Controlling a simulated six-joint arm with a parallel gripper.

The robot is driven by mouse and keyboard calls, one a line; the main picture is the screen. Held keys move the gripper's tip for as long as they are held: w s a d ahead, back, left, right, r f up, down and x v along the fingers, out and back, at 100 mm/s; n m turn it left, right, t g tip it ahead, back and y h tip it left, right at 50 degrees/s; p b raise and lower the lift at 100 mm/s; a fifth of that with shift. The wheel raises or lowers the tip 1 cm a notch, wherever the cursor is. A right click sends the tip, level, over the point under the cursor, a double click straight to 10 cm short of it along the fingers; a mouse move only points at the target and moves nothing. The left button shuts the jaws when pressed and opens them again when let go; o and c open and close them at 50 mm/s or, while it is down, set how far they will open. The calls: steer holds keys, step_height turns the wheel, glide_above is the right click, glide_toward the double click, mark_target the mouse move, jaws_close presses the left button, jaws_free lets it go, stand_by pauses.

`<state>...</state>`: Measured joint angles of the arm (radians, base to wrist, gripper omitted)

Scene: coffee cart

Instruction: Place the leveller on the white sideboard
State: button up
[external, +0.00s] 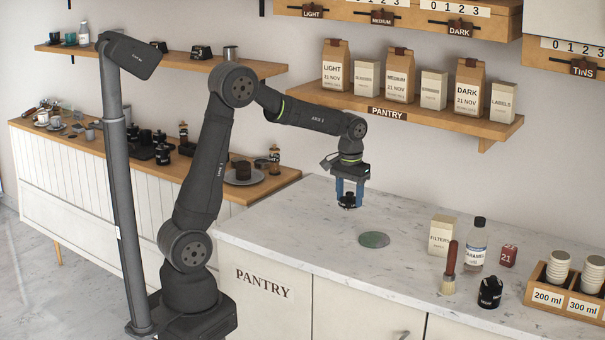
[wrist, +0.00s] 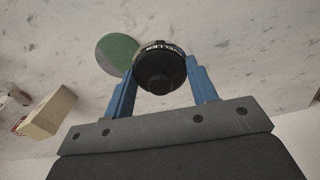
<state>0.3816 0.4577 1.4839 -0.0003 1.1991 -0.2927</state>
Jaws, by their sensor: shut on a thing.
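My gripper (external: 349,190) hangs above the marble-topped counter, with its blue fingers shut on the leveller (external: 348,202), a small round black tool. In the wrist view the leveller (wrist: 160,72) sits between the two blue fingers of my gripper (wrist: 162,80), and part of its white lettering shows on the rim. It is clear of the counter top. The white sideboard (external: 70,178) with a wooden top and white panelled front stands along the wall at the left, behind my arm. My arm hides part of its front.
A green disc (external: 374,240) lies on the marble counter (external: 300,222) near my gripper. A filters box (external: 440,235), brush (external: 450,268), bottle (external: 476,243) and black labelled tool (external: 490,293) stand farther right. The sideboard top holds cups, black items and a plate (external: 243,177). The pantry shelf (external: 400,108) overhangs behind.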

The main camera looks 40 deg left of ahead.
steer(key=s+d+r+n, duration=0.1)
steer(key=s+d+r, duration=0.1)
steer(key=s+d, duration=0.35)
steer(key=w+a+f, duration=0.2)
steer(key=w, duration=0.1)
steer(key=w+a+f, duration=0.2)
steer(key=w, duration=0.1)
steer(key=w+a+f, duration=0.2)
steer(key=w+a, duration=0.1)
steer(key=shift+w+f, duration=0.1)
steer(key=shift+f, duration=2.2)
steer(key=shift+f, duration=0.15)
steer(key=o, duration=1.2)
steer(key=shift+c, duration=0.2)
step_height(320, 180, up, 12)
steer(key=shift+f, duration=0.2)
steer(key=shift+o, duration=0.7)
steer(key=shift+r, duration=0.35)
